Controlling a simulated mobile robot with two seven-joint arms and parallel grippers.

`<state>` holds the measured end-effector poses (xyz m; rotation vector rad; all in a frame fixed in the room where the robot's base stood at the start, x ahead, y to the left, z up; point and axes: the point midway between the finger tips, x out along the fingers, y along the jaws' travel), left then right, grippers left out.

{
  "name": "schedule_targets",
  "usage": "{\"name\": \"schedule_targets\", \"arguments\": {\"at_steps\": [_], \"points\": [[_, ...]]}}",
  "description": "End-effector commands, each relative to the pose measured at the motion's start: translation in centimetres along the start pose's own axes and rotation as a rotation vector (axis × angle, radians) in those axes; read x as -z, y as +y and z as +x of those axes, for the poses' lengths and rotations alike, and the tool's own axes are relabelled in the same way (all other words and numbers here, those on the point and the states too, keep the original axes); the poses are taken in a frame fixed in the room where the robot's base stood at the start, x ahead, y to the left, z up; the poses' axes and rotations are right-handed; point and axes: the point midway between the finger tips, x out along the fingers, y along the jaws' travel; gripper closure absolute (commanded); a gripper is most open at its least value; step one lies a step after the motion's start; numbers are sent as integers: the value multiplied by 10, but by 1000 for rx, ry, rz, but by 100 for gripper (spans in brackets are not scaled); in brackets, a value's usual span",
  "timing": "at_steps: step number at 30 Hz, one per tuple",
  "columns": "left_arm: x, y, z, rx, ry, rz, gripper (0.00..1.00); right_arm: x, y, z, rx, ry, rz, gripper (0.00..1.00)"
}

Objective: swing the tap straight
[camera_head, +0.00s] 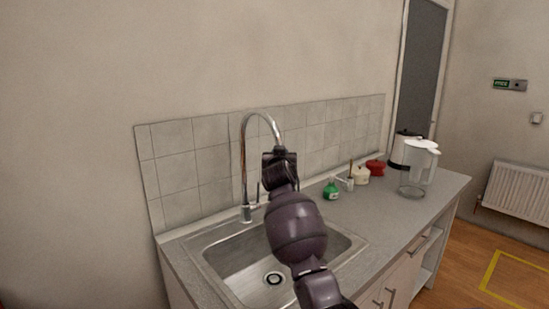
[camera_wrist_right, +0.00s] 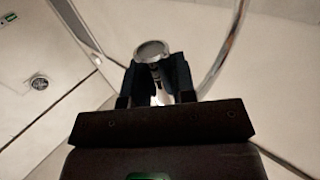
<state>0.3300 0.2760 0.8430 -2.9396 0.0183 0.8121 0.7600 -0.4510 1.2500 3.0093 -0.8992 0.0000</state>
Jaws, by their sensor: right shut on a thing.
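The chrome tap (camera_head: 243,160) stands upright at the back edge of the steel sink (camera_head: 222,262), and its tall spout arches over to the right. My right gripper (camera_head: 279,152) is at the outlet end of the spout, above the basin. In the right wrist view, the dark jaws of my right gripper (camera_wrist_right: 158,82) are shut on the spout end, whose round outlet (camera_wrist_right: 152,50) shows between them. The curved spout tube (camera_wrist_right: 226,50) runs beside the jaws there. My left gripper is not in view.
The tiled splashback (camera_head: 200,160) is close behind the tap.

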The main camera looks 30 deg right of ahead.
Motion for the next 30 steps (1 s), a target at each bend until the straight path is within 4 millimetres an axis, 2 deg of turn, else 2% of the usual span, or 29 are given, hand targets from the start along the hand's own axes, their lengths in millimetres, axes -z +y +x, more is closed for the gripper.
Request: {"name": "schedule_targets", "arguments": {"at_steps": [14,15,19,30], "points": [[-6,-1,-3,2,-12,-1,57,1,3,2,-2,0,3,100],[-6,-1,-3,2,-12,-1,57,1,3,2,-2,0,3,71],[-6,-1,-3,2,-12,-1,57,0,3,2,-1,0,2,51],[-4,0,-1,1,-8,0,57,0,2,-1,0,0,1,51]]}}
